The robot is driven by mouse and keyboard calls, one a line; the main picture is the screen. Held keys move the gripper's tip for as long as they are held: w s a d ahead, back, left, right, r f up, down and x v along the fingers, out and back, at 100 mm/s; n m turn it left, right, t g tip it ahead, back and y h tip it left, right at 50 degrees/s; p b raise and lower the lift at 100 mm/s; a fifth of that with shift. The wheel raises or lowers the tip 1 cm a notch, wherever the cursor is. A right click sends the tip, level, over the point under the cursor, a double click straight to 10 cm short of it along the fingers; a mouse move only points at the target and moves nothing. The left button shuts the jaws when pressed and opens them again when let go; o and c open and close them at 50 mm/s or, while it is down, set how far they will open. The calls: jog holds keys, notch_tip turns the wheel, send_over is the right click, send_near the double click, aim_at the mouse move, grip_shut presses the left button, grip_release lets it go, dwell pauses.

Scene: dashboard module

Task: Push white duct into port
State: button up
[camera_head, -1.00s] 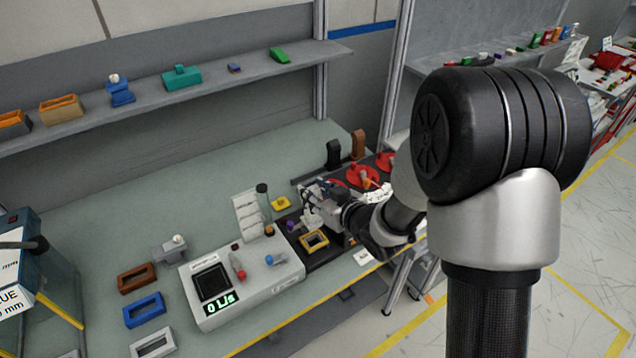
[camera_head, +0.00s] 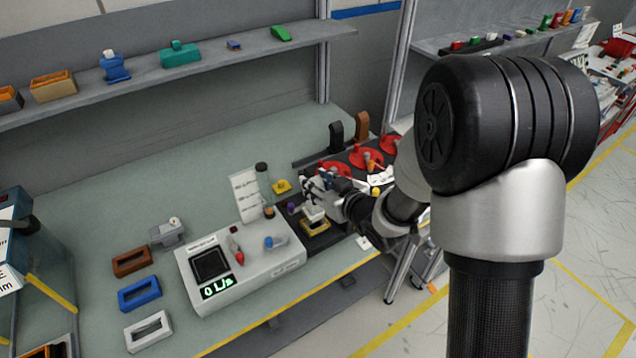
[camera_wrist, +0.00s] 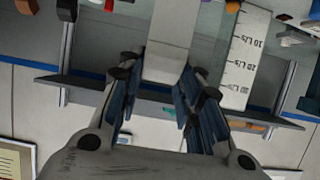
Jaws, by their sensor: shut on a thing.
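The white duct (camera_head: 314,213) is a pale block, held between the fingers of my gripper (camera_head: 316,197). In the wrist view the duct (camera_wrist: 171,45) extends up between the two blue-padded fingers of my gripper (camera_wrist: 160,98). The port, a yellow rectangular frame (camera_head: 318,229) in a black panel, lies directly under the duct. The duct's lower end is at or just above the port; its opening is mostly hidden, so I cannot tell how far in the duct is.
A white console (camera_head: 245,262) with a display reading 0 L/s stands left of the port. A white scale card (camera_head: 245,194) stands behind it. Red round parts (camera_head: 367,156) are at the back right. Brown (camera_head: 116,268), blue (camera_head: 124,301) and white (camera_head: 131,340) frames lie left.

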aim_at(318, 213)
jog(key=shift+f+b, duration=0.5)
jog(key=shift+f, duration=0.3)
jog(key=shift+f+b, duration=1.75)
jog(key=shift+b, duration=0.4)
dwell(1.1)
jog(key=o, duration=1.3)
jog(key=shift+s, duration=0.1)
jog(key=v, duration=0.7)
jog(key=shift+s+d+r, duration=0.1)
jog(key=shift+d, duration=0.05)
